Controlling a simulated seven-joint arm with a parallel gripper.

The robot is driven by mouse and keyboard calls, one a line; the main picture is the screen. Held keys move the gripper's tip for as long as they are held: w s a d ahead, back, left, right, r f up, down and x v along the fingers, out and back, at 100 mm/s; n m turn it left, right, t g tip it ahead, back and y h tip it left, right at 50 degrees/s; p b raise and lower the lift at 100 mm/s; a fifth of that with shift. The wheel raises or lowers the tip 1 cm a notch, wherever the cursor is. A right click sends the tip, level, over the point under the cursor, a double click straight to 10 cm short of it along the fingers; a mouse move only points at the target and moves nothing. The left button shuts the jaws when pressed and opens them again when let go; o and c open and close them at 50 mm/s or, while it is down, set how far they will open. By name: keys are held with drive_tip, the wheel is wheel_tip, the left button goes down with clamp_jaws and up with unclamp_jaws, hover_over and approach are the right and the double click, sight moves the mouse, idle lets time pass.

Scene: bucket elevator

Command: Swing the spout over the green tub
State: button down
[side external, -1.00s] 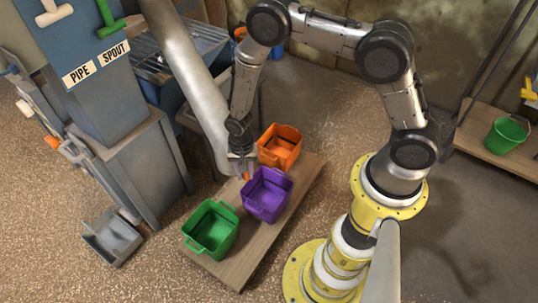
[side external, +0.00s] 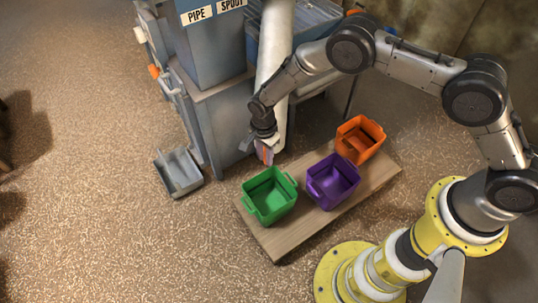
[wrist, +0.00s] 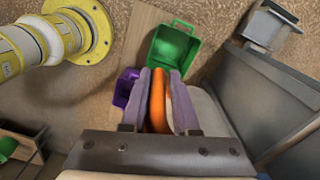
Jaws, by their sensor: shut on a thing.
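The spout is a pale grey pipe (side external: 276,45) slanting down from the blue-grey machine. Its lower end is just behind the green tub (side external: 269,195), near its back edge in the side view; whether the mouth is over the tub I cannot tell. My gripper (side external: 264,155) is shut on the spout's orange handle (wrist: 180,105), which shows between the two fingers in the wrist view. The green tub (wrist: 174,48) lies beyond the fingertips there. The arm and gripper partly hide the spout's lower end in the side view.
A purple tub (side external: 333,182) and an orange tub (side external: 360,138) stand right of the green tub on a wooden board (side external: 280,240). A grey metal tray (side external: 178,172) sits on the floor at left, beside the machine (side external: 213,110). Floor in front is clear.

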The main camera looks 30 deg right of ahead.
drive_tip(key=shift+w, duration=0.35)
drive_tip(key=c, duration=0.9)
unclamp_jaws()
drive_tip(key=shift+a, duration=0.1)
drive_tip(key=shift+o, duration=0.7)
drive_tip(key=shift+r, duration=0.1)
wheel_tip(320, 180, up, 14)
